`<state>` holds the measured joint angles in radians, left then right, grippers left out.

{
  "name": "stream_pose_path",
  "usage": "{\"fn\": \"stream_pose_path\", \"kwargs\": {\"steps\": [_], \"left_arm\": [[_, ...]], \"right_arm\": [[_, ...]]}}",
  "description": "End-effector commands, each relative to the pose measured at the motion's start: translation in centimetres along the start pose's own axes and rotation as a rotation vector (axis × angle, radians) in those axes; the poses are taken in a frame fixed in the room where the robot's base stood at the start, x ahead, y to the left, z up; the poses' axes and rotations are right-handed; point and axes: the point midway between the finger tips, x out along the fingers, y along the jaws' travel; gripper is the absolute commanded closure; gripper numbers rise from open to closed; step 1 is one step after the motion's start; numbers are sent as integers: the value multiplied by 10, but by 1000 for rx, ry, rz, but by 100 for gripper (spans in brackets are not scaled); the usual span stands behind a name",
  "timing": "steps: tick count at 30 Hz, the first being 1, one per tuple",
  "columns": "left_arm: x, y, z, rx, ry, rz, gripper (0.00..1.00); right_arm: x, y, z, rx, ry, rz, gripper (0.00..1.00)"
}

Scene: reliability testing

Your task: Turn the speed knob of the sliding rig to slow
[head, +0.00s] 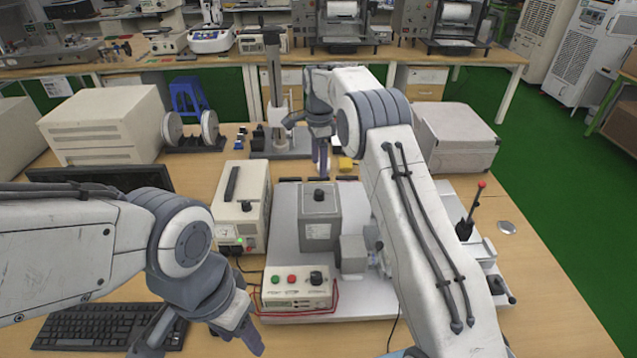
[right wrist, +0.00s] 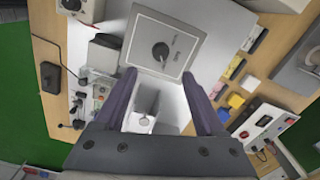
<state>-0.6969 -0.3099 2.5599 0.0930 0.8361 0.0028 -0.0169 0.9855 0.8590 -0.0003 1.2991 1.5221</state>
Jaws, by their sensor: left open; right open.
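The sliding rig has a grey box (head: 320,218) with a black knob (head: 319,195) on its top, standing on a light base plate (head: 283,222). In the right wrist view this knob (right wrist: 160,51) sits on a pale panel (right wrist: 185,38) with small print that I cannot read. My right gripper (head: 320,165) is open and empty, behind the knob and apart from it; its fingers (right wrist: 160,85) show the knob beyond their tips. My left gripper (head: 200,350) is open and empty, low at the left near the keyboard.
A control box (head: 297,300) with green and red buttons and another black knob (head: 316,278) stands in front. A cream power unit (head: 242,205) is left of the rig. A red-tipped lever (head: 473,205) is at right. A keyboard (head: 105,327) lies front left. My right arm covers part of the rig.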

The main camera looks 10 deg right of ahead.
Motion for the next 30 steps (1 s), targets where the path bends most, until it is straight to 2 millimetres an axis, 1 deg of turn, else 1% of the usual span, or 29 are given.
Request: {"fn": "stream_pose_path", "kwargs": {"steps": [5,12,15,18,23,30], "left_arm": [[-7,0,0,0,0,0,50],[-24,2,-1,2,0,0,50],[-30,2,-2,3,0,0,50],[-33,2,-2,4,0,0,50],[-35,2,-2,5,0,0,50],[-34,2,-2,5,0,0,50]], "right_arm": [[21,0,-1,7,0,4,28],[65,0,0,5,0,3,28],[81,0,0,4,0,2,28],[92,-1,0,4,0,1,28],[102,-1,0,4,0,-2,28],[103,-1,0,4,0,-2,28]]}}
